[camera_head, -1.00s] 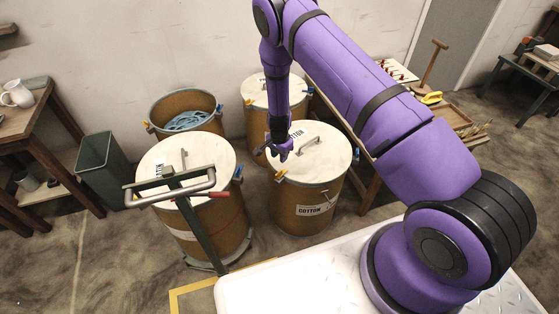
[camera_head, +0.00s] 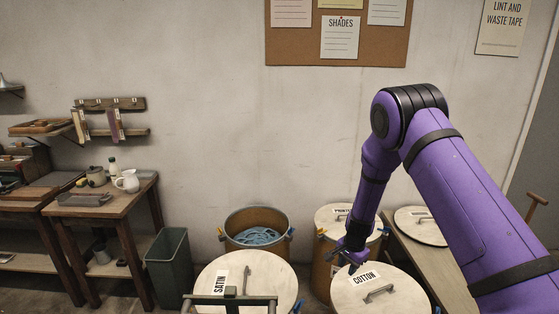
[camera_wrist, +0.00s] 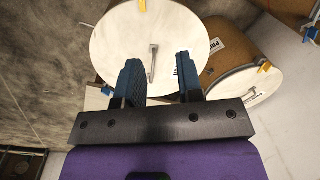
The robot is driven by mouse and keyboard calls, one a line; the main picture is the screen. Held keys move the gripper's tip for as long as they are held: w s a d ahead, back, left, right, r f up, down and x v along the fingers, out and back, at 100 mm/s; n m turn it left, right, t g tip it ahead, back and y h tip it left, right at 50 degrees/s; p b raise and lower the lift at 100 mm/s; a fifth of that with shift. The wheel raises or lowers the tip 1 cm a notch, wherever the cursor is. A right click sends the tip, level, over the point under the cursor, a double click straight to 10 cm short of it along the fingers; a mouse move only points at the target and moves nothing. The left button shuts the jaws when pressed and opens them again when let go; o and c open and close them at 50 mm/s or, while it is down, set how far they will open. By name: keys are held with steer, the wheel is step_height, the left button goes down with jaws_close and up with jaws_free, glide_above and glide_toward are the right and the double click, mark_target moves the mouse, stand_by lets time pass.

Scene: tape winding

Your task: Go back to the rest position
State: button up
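My gripper (camera_head: 352,256) hangs from my bent purple arm, just above and behind the lid of the drum labelled COTTON (camera_head: 381,297). In the wrist view my gripper (camera_wrist: 160,76) has its two dark blue fingers spread apart, with nothing between them. Beyond the fingertips is a round pale lid (camera_wrist: 130,40) with a bar handle. Which drum this lid belongs to is unclear, as a finger covers part of its edge.
The SATIN drum (camera_head: 267,282) is lidded. An open drum (camera_head: 240,219) holds blue tape. Another lidded drum (camera_head: 333,218) stands behind my gripper. A loose lid (camera_head: 412,229) lies on a bench at right. A green bin (camera_head: 167,268) stands by the left table (camera_head: 103,206).

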steer(key=s+d+r+n+t+y, duration=0.1)
steer(key=s+r+n, duration=0.35)
steer(key=r, duration=1.25)
steer(key=s+d+r+n+t, duration=0.1)
steer(key=s+r, duration=0.6)
steer(key=r, duration=1.1)
steer(key=s+d+r+n+t, duration=0.1)
steer(key=s+r, duration=0.3)
steer(key=s, duration=0.5)
steer(key=s+d+r+n+h, duration=0.1)
steer(key=s+d+r+n, duration=0.1)
steer(key=s, duration=0.8)
steer(key=s+d+r+n+t, duration=0.1)
steer(key=s+d+r+n, duration=0.1)
steer(key=s+r, duration=0.3)
steer(key=s, duration=0.4)
steer(key=shift+s+r+t+h, duration=0.2)
steer(key=shift+r+t+h, duration=0.1)
steer(key=shift+h, duration=0.1)
steer(key=shift+w, duration=0.1)
